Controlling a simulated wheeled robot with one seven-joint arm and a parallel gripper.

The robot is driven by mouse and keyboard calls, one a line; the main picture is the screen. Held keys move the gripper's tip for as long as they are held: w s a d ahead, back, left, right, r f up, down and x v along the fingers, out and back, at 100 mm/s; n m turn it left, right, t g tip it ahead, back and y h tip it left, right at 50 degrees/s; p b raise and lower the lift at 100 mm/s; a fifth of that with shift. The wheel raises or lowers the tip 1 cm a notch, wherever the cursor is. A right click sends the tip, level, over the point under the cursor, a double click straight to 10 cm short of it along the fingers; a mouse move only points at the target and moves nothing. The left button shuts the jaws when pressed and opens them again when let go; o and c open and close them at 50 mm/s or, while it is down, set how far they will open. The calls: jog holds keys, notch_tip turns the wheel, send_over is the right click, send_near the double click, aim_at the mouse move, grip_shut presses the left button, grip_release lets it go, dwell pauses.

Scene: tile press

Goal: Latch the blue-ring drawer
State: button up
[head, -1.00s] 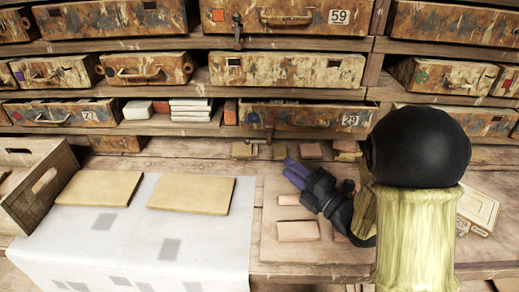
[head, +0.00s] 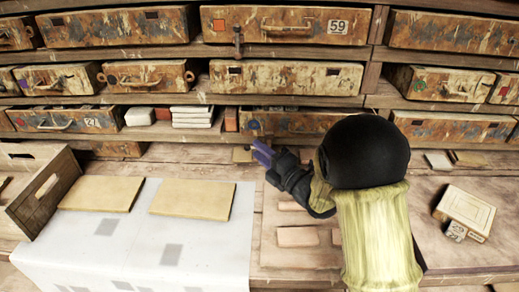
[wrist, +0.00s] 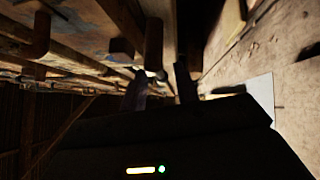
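A worn, rust-stained drawer (head: 300,121) sits in the lower row at the middle of the head view. I see no latch clearly at this drawer.
Drawer 59 (head: 285,25) is above, with a dark latch (head: 237,38) hanging at its front. A wooden crate (head: 45,190), tan tiles (head: 192,200) and a white sheet (head: 190,245) lie at left. A pale box (head: 466,208) lies at right.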

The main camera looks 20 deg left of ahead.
jog(key=shift+w+a+r, duration=0.1)
jog(key=shift+w+a, duration=0.1)
jog(key=shift+a, duration=0.15)
grip_shut()
jog(key=m+b, duration=0.1)
jog(key=b, duration=0.2)
jog(key=shift+f+t+y+b, duration=0.2)
jog(key=shift+t+y+b, duration=0.1)
jog(key=shift+t+b, duration=0.1)
jog(key=m+t+b, duration=0.1)
jog(key=b, duration=0.2)
jog(key=shift+r+m+y, duration=0.3)
jog(key=shift+r+y, duration=0.1)
